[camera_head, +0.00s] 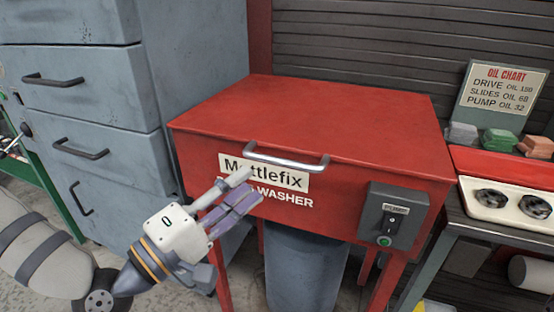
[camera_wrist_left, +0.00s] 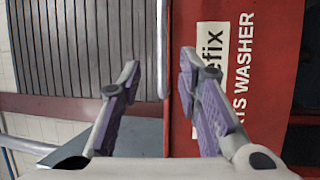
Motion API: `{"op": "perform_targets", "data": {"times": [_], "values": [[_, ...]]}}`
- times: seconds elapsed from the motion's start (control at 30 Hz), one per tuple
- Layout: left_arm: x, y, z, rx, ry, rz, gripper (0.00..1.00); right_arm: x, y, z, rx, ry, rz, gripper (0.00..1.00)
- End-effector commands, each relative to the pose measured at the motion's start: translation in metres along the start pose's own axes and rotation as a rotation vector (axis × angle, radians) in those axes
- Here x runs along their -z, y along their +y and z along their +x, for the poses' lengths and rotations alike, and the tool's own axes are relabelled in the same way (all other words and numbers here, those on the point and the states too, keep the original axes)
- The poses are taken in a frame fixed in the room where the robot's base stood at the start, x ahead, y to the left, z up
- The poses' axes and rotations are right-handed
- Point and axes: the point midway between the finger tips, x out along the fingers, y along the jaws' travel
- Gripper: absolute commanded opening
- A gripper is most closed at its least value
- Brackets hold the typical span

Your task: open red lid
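The red lid (camera_head: 310,115) lies shut on top of the red parts washer (camera_head: 340,190). A silver bar handle (camera_head: 287,160) is on the lid's front edge, and it shows upright in the left wrist view (camera_wrist_left: 162,45). My left gripper (camera_head: 249,186) is open and empty in front of the washer, just below and left of the handle. Its fingers cover part of the washer's label (camera_head: 264,172). In the left wrist view the handle lines up between the spread fingertips (camera_wrist_left: 160,72); no contact shows. My right gripper is not in view.
A grey-blue drawer cabinet (camera_head: 90,90) stands close on the left. A switch box (camera_head: 392,214) sticks out from the washer's front right. An oil chart sign (camera_head: 503,90) and a bench (camera_head: 480,215) are on the right. The space above the lid is clear.

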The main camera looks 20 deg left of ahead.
Motion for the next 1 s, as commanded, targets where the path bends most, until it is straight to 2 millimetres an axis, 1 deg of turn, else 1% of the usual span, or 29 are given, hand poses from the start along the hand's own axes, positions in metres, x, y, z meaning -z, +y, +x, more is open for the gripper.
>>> {"op": "perform_targets", "data": {"times": [0.03, 0.1, 0.2, 0.3, 0.4, 0.5, 0.7, 0.73, 0.83, 0.87, 1.0], "values": [[-0.002, -0.003, 0.013, 0.002, -0.006, 0.002, 0.31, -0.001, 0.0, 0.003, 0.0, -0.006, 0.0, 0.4], [-0.001, -0.002, 0.032, 0.002, -0.005, 0.003, 0.31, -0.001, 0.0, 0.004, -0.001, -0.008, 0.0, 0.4], [-0.001, -0.002, 0.056, 0.003, -0.003, 0.003, 0.31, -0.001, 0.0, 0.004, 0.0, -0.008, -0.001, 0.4], [-0.001, -0.002, 0.074, 0.005, -0.003, 0.004, 0.31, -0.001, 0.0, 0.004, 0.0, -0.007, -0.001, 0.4], [-0.001, -0.002, 0.085, 0.006, -0.003, 0.002, 0.31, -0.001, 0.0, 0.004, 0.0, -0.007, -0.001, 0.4], [-0.001, -0.003, 0.09, 0.007, 0.0, 0.001, 0.31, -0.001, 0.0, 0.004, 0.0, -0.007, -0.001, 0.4], [-0.001, -0.003, 0.09, 0.007, -0.001, 0.001, 0.31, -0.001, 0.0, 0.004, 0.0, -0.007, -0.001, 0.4], [-0.001, -0.003, 0.09, 0.007, -0.001, 0.001, 0.27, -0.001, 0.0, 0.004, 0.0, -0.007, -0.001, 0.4], [-0.001, -0.003, 0.09, 0.007, -0.001, 0.001, 0.04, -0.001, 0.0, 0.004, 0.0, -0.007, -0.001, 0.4], [-0.001, -0.003, 0.09, 0.007, -0.001, 0.001, 0.0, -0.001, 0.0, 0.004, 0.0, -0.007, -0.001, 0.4], [-0.001, -0.003, 0.09, 0.007, -0.001, 0.001, 0.0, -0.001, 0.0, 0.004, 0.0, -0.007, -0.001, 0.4]]}}
